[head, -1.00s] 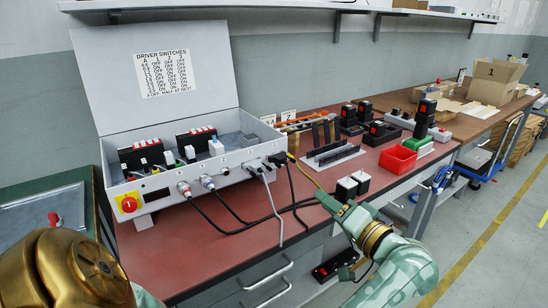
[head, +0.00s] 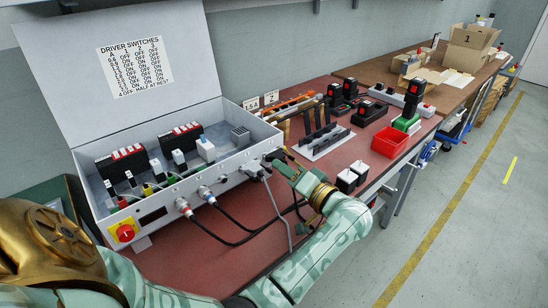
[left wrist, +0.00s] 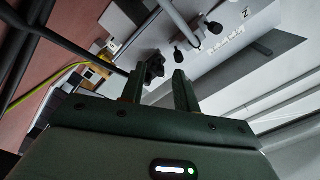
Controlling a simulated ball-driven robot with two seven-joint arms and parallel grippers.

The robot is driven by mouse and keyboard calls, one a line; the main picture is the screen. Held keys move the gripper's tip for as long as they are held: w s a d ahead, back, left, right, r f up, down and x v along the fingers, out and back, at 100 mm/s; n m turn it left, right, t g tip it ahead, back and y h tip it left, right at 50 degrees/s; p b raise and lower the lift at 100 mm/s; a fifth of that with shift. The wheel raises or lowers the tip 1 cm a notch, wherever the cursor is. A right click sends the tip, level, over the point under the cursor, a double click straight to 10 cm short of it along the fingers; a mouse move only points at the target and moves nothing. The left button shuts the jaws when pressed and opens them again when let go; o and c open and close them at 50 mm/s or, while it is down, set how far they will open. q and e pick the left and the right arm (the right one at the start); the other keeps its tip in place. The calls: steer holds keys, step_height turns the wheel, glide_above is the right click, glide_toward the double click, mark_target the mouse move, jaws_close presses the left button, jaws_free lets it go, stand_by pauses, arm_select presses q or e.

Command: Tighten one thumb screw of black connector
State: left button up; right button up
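The black connector (head: 271,155) sits at the right end of the grey driver box's front face (head: 232,183). In the left wrist view a dark connector piece (left wrist: 155,66) shows just beyond and between my fingertips. Its thumb screws are too small and dark to tell apart. My left gripper (head: 279,165) is close beside the black connector in the head view and partly covers it. In the left wrist view its two fingers (left wrist: 159,76) stand apart with nothing visibly clamped. I cannot tell whether they touch the connector. My right gripper is not in view.
A grey connector (head: 254,170) with a cable sits just left of the black one. Black cables (head: 240,240) hang over the red bench. A yellow-green cable (left wrist: 45,85) crosses the wrist view.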

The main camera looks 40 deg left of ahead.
arm_select(q)
steer(key=shift+a, duration=0.2)
jaws_close()
steer(key=shift+f+m, duration=0.1)
steer(key=shift+m, duration=0.2)
